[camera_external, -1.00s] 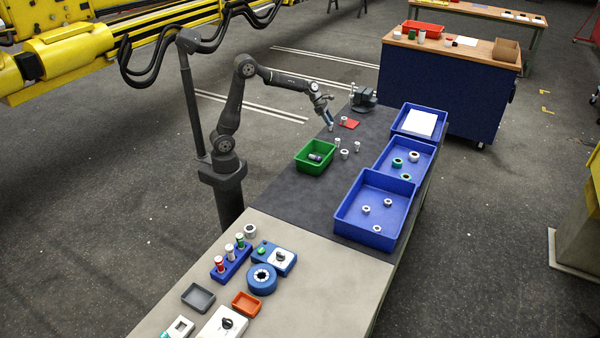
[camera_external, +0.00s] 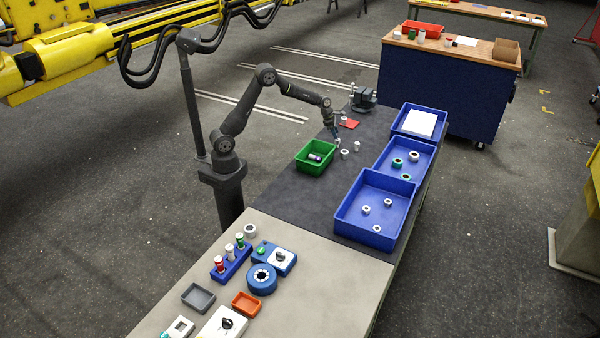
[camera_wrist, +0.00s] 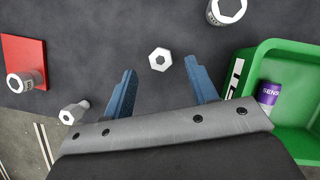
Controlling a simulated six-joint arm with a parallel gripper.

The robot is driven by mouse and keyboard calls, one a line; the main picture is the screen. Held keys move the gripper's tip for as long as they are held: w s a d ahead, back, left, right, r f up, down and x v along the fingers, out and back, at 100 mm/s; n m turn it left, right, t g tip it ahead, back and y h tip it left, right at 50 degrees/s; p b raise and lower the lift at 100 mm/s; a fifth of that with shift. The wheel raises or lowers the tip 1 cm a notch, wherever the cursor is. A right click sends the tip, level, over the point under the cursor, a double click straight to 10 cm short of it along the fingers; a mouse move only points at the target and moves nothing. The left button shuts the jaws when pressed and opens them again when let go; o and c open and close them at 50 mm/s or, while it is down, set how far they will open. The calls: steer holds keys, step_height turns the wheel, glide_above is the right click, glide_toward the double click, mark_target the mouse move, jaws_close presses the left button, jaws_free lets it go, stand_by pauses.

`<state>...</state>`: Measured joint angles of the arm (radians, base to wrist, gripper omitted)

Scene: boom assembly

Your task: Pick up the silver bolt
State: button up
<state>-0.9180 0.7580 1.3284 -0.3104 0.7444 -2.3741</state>
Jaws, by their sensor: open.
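My gripper (camera_wrist: 162,78) is open and empty, with its two blue fingers pointing down at the dark bench mat. A silver bolt with a hexagonal head (camera_wrist: 160,59) shows end-on in the wrist view, between the lines of the fingers and just past their tips. It is not gripped. In the external view my gripper (camera_external: 336,132) is above the mat beside the green bin, and partly hides the small part under it. A second silver bolt-like part (camera_wrist: 74,112) lies left of the left finger in the wrist view, partly near my gripper body.
The green bin (camera_wrist: 245,68) holds a purple-labelled cylinder (camera_wrist: 268,96) close to the right finger. A silver part (camera_wrist: 27,82) rests on a red pad (camera_wrist: 22,52) at left. Blue trays (camera_external: 345,229) line the bench's right side.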

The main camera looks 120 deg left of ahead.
mark_target(338, 139)
steer(key=shift+s+x, duration=0.2)
steer(key=shift+x, duration=2.8)
jaws_close()
